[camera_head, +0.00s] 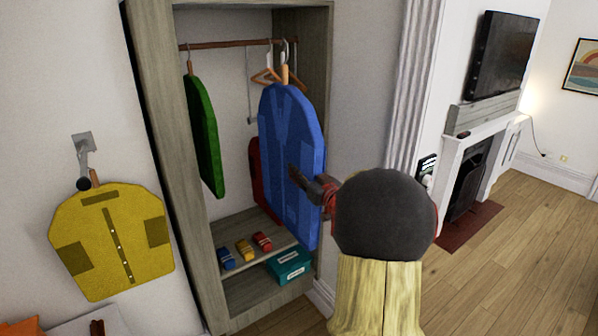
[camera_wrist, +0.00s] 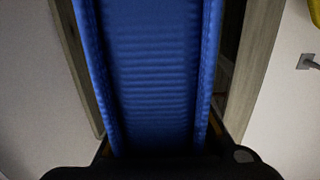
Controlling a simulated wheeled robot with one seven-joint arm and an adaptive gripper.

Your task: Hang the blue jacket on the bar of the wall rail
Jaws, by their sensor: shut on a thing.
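The blue jacket (camera_head: 288,130) is upright in front of the open closet in the head view, with its wooden hanger neck at the top. Its hook shows near the closet's brown bar (camera_head: 222,45); I cannot tell whether it rests on it. My gripper (camera_head: 322,190) is shut on the jacket's right side. In the wrist view the blue jacket (camera_wrist: 150,75) fills the middle, and the fingertips are hidden. A grey wall rail (camera_head: 84,143) is on the wall left of the closet, with a yellow jacket (camera_head: 110,240) hanging at it. The rail also shows in the wrist view (camera_wrist: 309,62).
A green jacket (camera_head: 205,135) hangs at the closet's left; a red one (camera_head: 258,175) is partly hidden behind the blue. Empty hangers (camera_head: 266,75) are on the bar.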

